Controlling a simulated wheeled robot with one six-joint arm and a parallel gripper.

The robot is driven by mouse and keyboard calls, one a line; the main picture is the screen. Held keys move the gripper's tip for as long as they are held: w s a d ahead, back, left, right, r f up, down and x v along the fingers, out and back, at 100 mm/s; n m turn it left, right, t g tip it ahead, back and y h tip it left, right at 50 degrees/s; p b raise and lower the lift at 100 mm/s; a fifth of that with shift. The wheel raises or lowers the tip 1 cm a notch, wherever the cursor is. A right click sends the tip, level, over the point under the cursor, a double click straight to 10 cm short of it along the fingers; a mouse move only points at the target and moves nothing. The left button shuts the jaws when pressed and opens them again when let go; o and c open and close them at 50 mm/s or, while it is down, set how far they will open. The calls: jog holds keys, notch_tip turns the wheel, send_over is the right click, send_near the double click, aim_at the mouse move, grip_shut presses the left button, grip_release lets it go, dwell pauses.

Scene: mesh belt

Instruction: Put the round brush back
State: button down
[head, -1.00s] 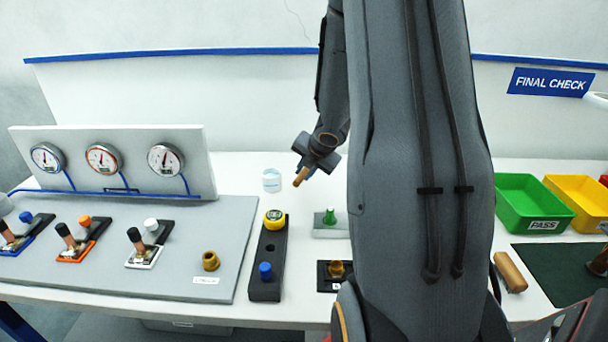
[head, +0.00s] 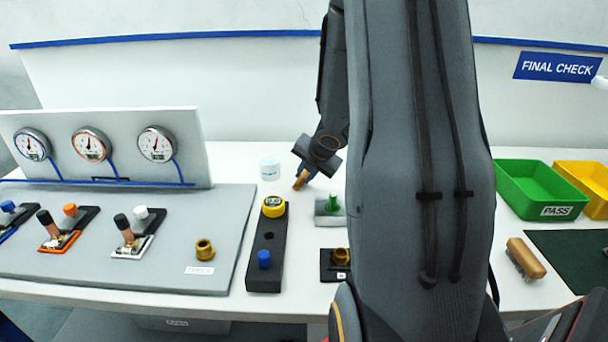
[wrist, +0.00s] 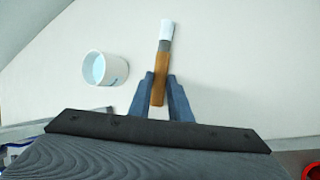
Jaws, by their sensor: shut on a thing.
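My gripper (wrist: 160,92) is shut on the round brush (wrist: 158,83), which has an orange-brown handle, a grey collar and a white tip. In the wrist view the white tip points away from my gripper. In the head view (head: 301,180) a short brown part of the brush shows below my gripper, over the white table. A small white cup (head: 270,168) with a pale blue inside stands just left of the brush. It also shows in the wrist view (wrist: 96,68), apart from the brush. My arm hides part of the table.
A grey holder with a green peg (head: 332,205) is close to my gripper. A wooden block brush (head: 525,258) and green tray (head: 540,192) lie right.

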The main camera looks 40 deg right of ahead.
jog(key=c, duration=1.6)
grip_release()
jog(key=shift+o, duration=0.2)
jog(key=p+v, duration=0.2)
jog(key=v, duration=0.5)
jog(key=shift+s+r+p, duration=0.25)
jog(key=shift+r+p, duration=0.05)
jog(key=shift+r, duration=0.05)
